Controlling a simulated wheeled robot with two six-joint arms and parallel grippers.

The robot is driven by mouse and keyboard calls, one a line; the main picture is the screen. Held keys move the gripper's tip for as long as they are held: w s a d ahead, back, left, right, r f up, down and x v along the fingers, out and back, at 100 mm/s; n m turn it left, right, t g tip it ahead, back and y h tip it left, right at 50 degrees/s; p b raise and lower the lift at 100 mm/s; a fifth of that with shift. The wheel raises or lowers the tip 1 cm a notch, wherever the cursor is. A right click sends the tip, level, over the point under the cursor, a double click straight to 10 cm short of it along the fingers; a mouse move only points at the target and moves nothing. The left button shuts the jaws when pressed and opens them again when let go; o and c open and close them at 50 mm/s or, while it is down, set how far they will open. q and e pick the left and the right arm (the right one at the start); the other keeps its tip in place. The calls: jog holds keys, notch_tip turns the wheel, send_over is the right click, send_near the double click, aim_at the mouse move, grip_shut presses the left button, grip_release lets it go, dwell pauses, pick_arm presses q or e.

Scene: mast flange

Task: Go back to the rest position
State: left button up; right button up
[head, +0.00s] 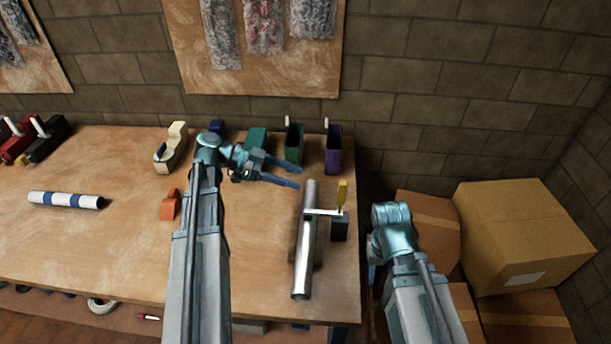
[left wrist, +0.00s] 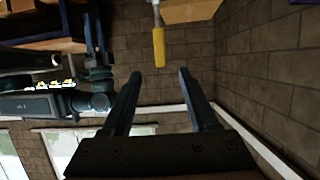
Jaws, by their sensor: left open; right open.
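My left gripper (head: 294,176) is open and empty above the back right of the workbench, its fingers pointing right. It is just behind the upper end of a shiny metal tube (head: 304,250), and I see no contact. A yellow handle (head: 342,193) stands at a pale crosspiece by the tube, right of my left fingers. In the left wrist view the open fingers (left wrist: 160,85) frame bare wall, with the yellow handle (left wrist: 158,46) beyond them. My right arm is off the bench's right edge. In the head view its fingers are hidden; blue fingers (left wrist: 82,30) show in the left wrist view.
The wooden workbench (head: 110,240) holds a blue-and-white tube (head: 66,200), an orange block (head: 169,205), a cream tape dispenser (head: 170,148), and green (head: 294,142) and purple (head: 333,150) bins. Cardboard boxes (head: 520,235) crowd the right side. A brick wall closes the back.

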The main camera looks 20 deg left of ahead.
pick_arm(q)
jog(key=shift+a+r, duration=0.1)
jog(key=shift+a, duration=0.2)
jog(key=s+d+f+n+g+y, duration=0.2)
jog(key=s+d+f+n+y, duration=1)
jog(key=s+d+f+y, duration=0.1)
jog(key=d+f+y, duration=0.1)
jog(key=d+y, duration=0.1)
jog(key=d, duration=0.1)
jog(key=shift+s+f+g, duration=0.15)
jog(key=shift+s+g, duration=0.2)
jog(key=shift+g, duration=0.05)
